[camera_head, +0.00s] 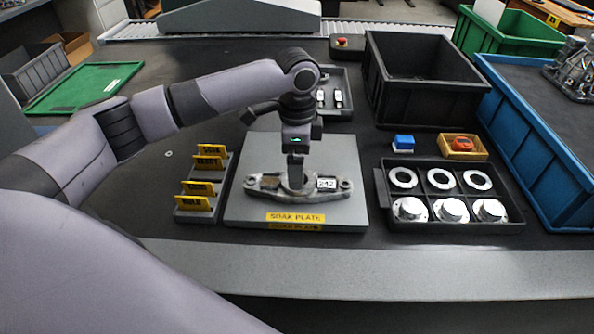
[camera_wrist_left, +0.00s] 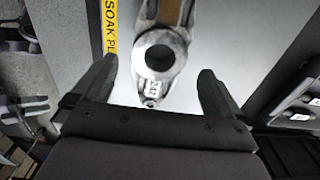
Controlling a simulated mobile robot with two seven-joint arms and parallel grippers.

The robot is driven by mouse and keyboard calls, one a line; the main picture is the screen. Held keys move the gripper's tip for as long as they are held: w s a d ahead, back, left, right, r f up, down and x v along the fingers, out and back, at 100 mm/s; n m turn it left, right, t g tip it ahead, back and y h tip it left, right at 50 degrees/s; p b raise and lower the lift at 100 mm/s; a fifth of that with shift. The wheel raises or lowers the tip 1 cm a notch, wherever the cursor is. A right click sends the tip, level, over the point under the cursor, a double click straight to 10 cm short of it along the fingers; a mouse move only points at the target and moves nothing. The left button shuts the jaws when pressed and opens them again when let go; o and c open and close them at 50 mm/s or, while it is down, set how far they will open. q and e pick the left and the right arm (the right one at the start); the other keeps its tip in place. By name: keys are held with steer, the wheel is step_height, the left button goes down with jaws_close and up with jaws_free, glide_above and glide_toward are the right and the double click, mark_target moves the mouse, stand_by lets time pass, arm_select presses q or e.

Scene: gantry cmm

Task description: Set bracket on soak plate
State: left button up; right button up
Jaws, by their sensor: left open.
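The bracket (camera_head: 270,184), a grey metal casting with a central ring, eyelet ends and a white "242" tag, lies flat on the soak plate (camera_head: 244,213). The soak plate is a light grey slab with yellow labels at its front edge. My left gripper (camera_head: 296,172) is directly over the bracket's middle, pointing down. In the left wrist view the open left gripper (camera_wrist_left: 157,85) has a finger on each side of the bracket (camera_wrist_left: 160,52), with gaps visible. Contact cannot be made out. The gripper hides part of the bracket in the head view. My right gripper is not in view.
A rack of yellow cards (camera_head: 204,190) stands left of the plate. A black tray of rings and flanged parts (camera_head: 447,215) is to its right. Behind are a black bin (camera_head: 425,85) and small grey tray (camera_head: 345,107); a blue tray (camera_head: 535,160) is far right.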

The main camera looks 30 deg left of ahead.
arm_select(q)
step_height(320, 180, up, 7)
steer(key=shift+r+p, duration=0.15)
steer(key=shift+p, duration=0.15)
stand_by(0.5)
